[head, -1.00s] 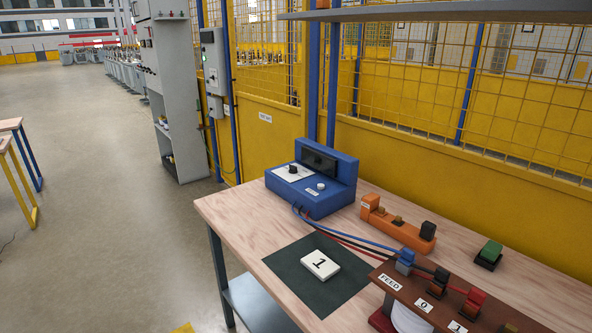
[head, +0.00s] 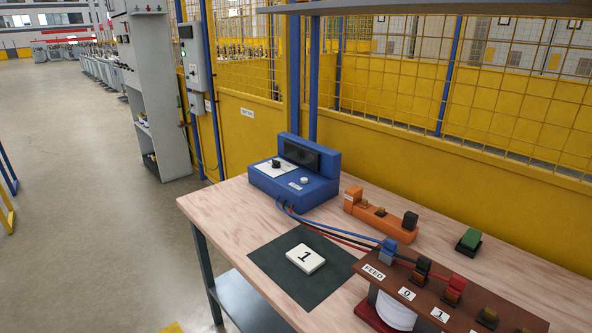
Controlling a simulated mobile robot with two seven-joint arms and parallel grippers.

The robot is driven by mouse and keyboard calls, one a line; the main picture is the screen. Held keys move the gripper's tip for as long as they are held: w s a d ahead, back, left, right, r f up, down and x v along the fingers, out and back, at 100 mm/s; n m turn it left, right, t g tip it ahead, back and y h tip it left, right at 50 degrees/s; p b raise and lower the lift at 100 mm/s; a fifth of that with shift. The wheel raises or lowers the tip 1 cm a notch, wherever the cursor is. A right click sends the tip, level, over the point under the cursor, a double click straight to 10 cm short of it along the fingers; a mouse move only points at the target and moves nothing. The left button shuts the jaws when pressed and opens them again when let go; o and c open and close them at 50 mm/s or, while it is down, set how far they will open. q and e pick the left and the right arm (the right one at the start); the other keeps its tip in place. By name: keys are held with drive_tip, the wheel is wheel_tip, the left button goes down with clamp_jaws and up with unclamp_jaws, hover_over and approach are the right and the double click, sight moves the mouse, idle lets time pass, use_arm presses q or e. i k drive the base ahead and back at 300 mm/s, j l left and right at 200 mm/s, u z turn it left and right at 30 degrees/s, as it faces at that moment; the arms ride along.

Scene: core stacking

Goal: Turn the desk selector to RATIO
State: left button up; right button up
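A blue desk instrument (head: 318,192) stands at the back left of the wooden workbench. Its dark display (head: 301,154) looks blank. The black selector knob (head: 276,163) sits on a white plate on its sloped face, with a white button to its right. The lettering round the knob is too small to read, so I cannot tell its setting. Blue, red and black leads run from the instrument to a brown terminal board (head: 440,291) marked FEED, 0 and 1. Neither of my grippers is in view.
A white block marked 1 (head: 305,258) lies on a dark mat (head: 272,261). An orange block (head: 378,216) with terminals and a green-topped part (head: 469,239) stand behind the leads. A yellow mesh fence (head: 400,150) runs behind the bench (head: 222,212). Open floor lies left.

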sight(276, 165)
drive_tip(key=i+j+u, duration=0.8)
drive_tip(key=i+j, duration=0.15)
drive_tip(key=i+j+u, duration=0.4)
drive_tip(key=i, duration=0.15)
drive_tip(key=i+u, duration=0.2)
drive_tip(key=i, duration=1.2)
drive_tip(key=i+z, duration=0.8)
drive_tip(key=i+j+z, duration=0.25)
drive_tip(key=i+z, duration=0.3)
drive_tip(key=z, duration=0.3)
drive_tip(key=i+z, duration=0.15)
drive_tip(key=z, duration=0.25)
drive_tip(key=i+j+z, duration=0.1)
drive_tip(key=z, duration=0.35)
drive_tip(key=i+j+z, duration=0.15)
drive_tip(key=z, duration=0.25)
drive_tip(key=i+z, duration=0.15)
drive_tip(key=z, duration=0.3)
drive_tip(key=i+j+z, duration=0.1)
drive_tip(key=z, duration=0.3)
drive_tip(key=i+j+z, duration=0.1)
drive_tip(key=j+z, duration=0.15)
drive_tip(key=z, duration=0.2)
drive_tip(key=j+z, duration=0.15)
drive_tip(key=z, duration=0.25)
drive_tip(key=i+j, duration=0.05)
